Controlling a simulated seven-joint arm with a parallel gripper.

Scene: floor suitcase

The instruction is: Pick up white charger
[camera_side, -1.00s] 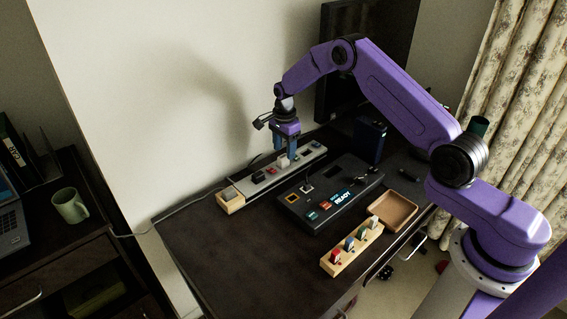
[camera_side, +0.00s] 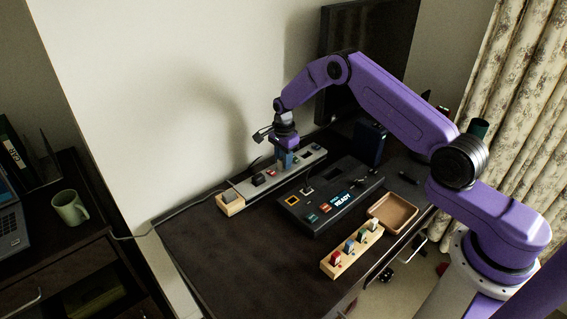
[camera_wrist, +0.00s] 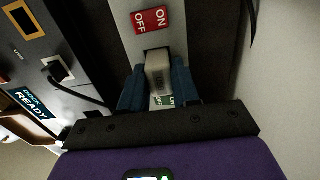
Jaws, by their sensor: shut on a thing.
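The white charger (camera_wrist: 158,76) sits at a socket of the power strip, seen in the wrist view between the two blue fingers. My gripper (camera_wrist: 160,88) is shut on it, one finger on each side. In the side view my gripper (camera_side: 285,160) is low over the strip, and the charger is mostly hidden by the fingers. The long pale power strip (camera_side: 246,186) lies along the wall side of the desk. I cannot tell whether the charger is still seated in the socket.
A black dock panel (camera_side: 318,206) lies beside the strip. A wooden block with coloured pieces (camera_side: 344,264) and an empty brown tray (camera_side: 391,212) are nearer the front. A dark blue box (camera_side: 370,142) stands behind. The desk's left front is clear.

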